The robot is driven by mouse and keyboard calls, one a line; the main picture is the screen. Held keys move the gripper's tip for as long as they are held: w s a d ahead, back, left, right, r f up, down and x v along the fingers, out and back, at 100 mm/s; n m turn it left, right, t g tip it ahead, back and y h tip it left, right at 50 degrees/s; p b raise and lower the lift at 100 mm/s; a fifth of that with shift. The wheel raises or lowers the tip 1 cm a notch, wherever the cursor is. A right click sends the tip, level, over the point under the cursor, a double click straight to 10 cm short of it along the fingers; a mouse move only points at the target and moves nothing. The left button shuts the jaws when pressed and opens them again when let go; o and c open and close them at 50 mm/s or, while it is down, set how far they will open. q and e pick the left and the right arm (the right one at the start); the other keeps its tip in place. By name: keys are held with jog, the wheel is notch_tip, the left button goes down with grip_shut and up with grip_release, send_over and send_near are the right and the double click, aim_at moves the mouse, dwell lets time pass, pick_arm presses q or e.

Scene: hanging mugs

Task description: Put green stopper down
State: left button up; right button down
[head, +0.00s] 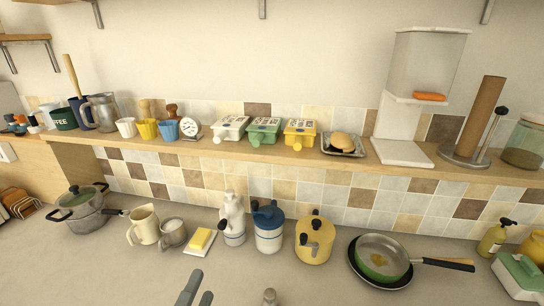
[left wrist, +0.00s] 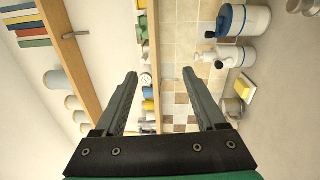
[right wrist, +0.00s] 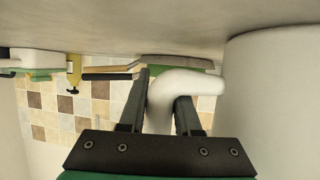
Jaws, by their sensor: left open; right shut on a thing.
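I cannot pick out a green stopper for certain in any view. My left gripper (head: 197,288) is at the bottom edge of the head view, in front of the counter items. In the left wrist view its fingers (left wrist: 160,75) are spread with nothing between them. My right gripper (right wrist: 163,88) shows only in the right wrist view, with its fingers either side of a white curved tube (right wrist: 190,82). The tube reaches toward a large white rounded body (right wrist: 272,100) at the right. A green patch (right wrist: 211,67) shows partly hidden behind the tube.
A white jug (head: 232,218), a blue-lidded canister (head: 268,232) and a yellow kettle (head: 314,248) stand on the counter. A green pan (head: 365,276) is right of them. A wooden shelf (head: 230,150) crowded with mugs and boxes runs behind. Front counter is partly clear.

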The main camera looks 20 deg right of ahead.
pick_arm(q)
jog(key=s+a+r+m+t+y, duration=0.2)
jog(key=s+a+r+m+t, duration=0.1)
jog(key=r, duration=0.7)
jog(key=s+a+r+m+t+y, duration=0.3)
jog(key=a+r+m+t, duration=0.1)
jog(key=a+r, duration=0.4)
jog(key=s+a+r+m+t+y, duration=0.2)
jog(key=s+a+r+m+t, duration=0.1)
jog(key=r, duration=1)
jog(key=a+m+t, duration=0.1)
jog(key=a+m, duration=0.1)
jog(key=m, duration=0.1)
jog(key=shift+a+y, duration=0.3)
jog(key=shift+s, duration=0.1)
pick_arm(e)
jog(key=c, duration=0.5)
grip_release()
jog(key=v, duration=1.2)
jog(key=shift+s, duration=0.1)
